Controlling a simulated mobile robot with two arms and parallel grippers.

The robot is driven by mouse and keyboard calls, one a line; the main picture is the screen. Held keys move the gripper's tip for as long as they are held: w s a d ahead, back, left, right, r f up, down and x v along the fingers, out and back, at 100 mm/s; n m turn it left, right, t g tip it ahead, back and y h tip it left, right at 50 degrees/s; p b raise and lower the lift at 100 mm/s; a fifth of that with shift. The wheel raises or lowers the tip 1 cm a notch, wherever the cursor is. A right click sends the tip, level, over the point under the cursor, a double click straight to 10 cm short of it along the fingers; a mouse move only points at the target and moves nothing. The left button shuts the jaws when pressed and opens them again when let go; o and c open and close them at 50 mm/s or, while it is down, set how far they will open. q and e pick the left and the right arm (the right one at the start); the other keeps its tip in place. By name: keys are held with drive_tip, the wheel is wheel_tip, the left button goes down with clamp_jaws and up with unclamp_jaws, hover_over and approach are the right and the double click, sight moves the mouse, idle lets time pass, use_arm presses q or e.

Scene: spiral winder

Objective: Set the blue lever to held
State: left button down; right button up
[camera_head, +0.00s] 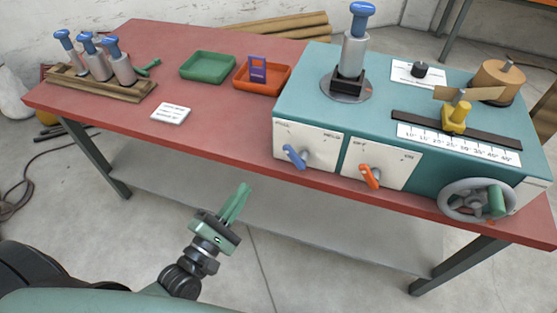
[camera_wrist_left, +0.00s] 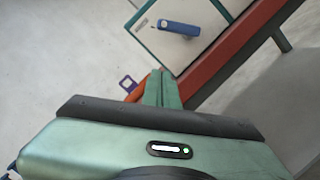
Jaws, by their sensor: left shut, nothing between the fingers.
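The blue lever (camera_head: 294,156) is on the left white panel (camera_head: 320,140) on the front of the teal machine. Its handle tilts up to the left from its pivot. The lever also shows in the left wrist view (camera_wrist_left: 180,28), ahead of the fingers and a little right. The panel's labels are too small to read. My left gripper (camera_head: 240,192) is shut and empty, in front of the table's front edge and below and left of the lever, apart from it. Its green fingers also show in the left wrist view (camera_wrist_left: 163,88). My right gripper is not in view.
An orange lever (camera_head: 370,176) sits right of the blue one, then a grey handwheel (camera_head: 477,201). The red table's front edge (camera_head: 225,157) lies just below the panels. A green tray (camera_head: 208,66) and an orange tray (camera_head: 262,78) stand left of the machine.

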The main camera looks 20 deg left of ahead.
sight(294, 158)
use_arm(q)
drive_tip(key=w+d+r+p, duration=0.3)
drive_tip(key=w+d+p, duration=0.1)
drive_tip(key=w, duration=0.5)
drive_tip(key=shift+w+d+r, duration=0.25)
drive_tip(key=shift+d+r, duration=0.1)
drive_tip(key=shift+d, duration=0.45)
